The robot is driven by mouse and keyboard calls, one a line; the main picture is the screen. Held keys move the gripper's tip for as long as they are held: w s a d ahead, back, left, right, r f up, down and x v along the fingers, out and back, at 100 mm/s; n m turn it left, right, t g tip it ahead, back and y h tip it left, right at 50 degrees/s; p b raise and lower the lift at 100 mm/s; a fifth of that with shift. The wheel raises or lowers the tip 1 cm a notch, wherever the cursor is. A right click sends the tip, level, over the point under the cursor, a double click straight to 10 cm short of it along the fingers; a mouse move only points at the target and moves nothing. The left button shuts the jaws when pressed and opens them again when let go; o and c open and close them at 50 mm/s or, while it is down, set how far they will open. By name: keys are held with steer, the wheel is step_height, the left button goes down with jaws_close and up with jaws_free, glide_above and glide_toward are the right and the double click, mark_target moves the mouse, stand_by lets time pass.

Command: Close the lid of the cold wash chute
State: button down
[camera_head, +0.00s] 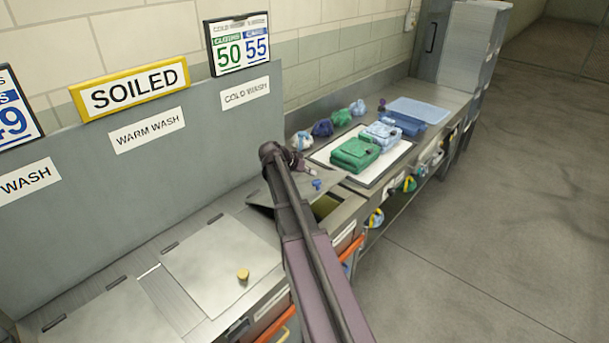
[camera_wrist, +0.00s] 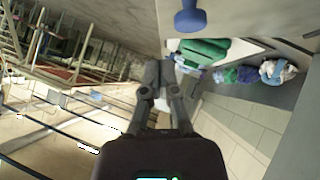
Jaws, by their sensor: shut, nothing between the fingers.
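The cold wash chute is the right-hand chute on the steel bench, below the COLD WASH label (camera_head: 245,93). Its grey lid (camera_head: 262,198) is raised at a tilt and carries a blue knob (camera_head: 317,184). The dark chute opening (camera_head: 325,207) shows beside my arm, which crosses over and hides part of the lid and opening. My gripper (camera_head: 299,163) is beyond the lid in the head view, small and partly hidden. In the wrist view my gripper (camera_wrist: 160,75) is shut and empty. The blue knob (camera_wrist: 188,18) shows above and right of the fingertips, apart from them.
The warm wash lid (camera_head: 215,262) with a yellow knob lies flat to the left. Small rolled bags stand along the wall. The floor at right is clear.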

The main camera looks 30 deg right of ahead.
mark_target(327, 189)
steer(key=b+x, duration=0.3)
steer(key=x, duration=0.2)
steer(key=shift+f, duration=0.2)
steer(key=shift+s+d+f+b, duration=0.1)
steer(key=shift+s+f+b, duration=0.25)
steer(key=shift+f+b, duration=0.45)
steer(key=shift+s+f+b, duration=0.35)
steer(key=shift+f+b, duration=0.35)
steer(key=shift+b, duration=0.05)
